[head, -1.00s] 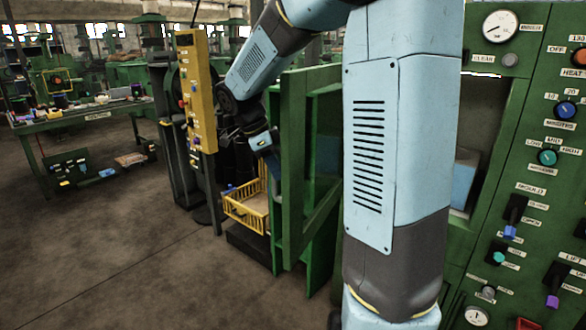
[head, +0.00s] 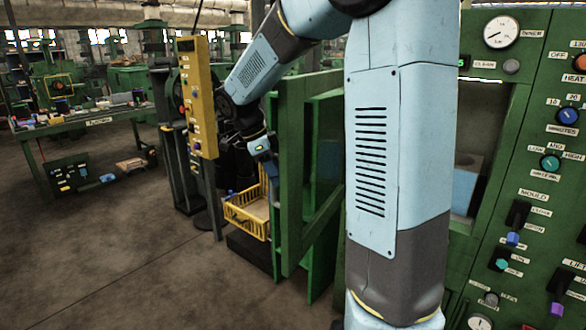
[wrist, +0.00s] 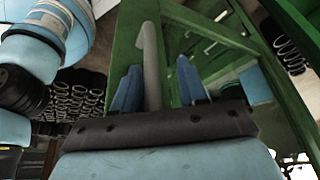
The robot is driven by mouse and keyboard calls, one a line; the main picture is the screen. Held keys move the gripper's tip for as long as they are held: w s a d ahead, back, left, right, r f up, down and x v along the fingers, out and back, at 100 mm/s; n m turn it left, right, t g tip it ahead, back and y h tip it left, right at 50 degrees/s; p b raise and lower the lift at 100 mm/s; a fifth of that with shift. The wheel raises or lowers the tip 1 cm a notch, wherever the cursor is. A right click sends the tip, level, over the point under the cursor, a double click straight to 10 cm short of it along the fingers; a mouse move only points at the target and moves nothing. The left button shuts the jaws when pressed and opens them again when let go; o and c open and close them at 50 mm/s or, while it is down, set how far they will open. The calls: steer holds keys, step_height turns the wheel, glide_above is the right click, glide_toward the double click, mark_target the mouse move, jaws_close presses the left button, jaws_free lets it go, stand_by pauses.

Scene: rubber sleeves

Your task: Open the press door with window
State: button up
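The green press door (head: 290,180) with its window stands swung out from the press, left of the press opening (head: 478,150). My arm hides part of the door and the opening. My gripper (head: 262,148) is on the far left side of the door, small in the head view. In the wrist view my gripper (wrist: 158,88) has its two blue fingers spread apart. A grey bar handle (wrist: 150,60) on the green door shows between them, nearer the left finger. I cannot tell whether it touches that finger.
A yellow crate (head: 247,215) stands low beside the door. A yellow control panel (head: 194,95) stands left of my gripper. The green press panel (head: 530,180) with dials and levers is at the right. Open floor (head: 120,260) lies at the left front.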

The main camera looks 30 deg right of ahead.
steer(key=shift+a, duration=0.15)
steer(key=v, duration=1.3)
steer(key=shift+r, duration=0.3)
steer(key=shift+w, duration=0.1)
steer(key=shift+a, duration=0.2)
steer(key=shift+s, duration=0.3)
stand_by(0.4)
steer(key=x, duration=1.3)
steer(key=shift+s+d+f, duration=0.1)
steer(key=shift+f, duration=0.25)
jaws_close()
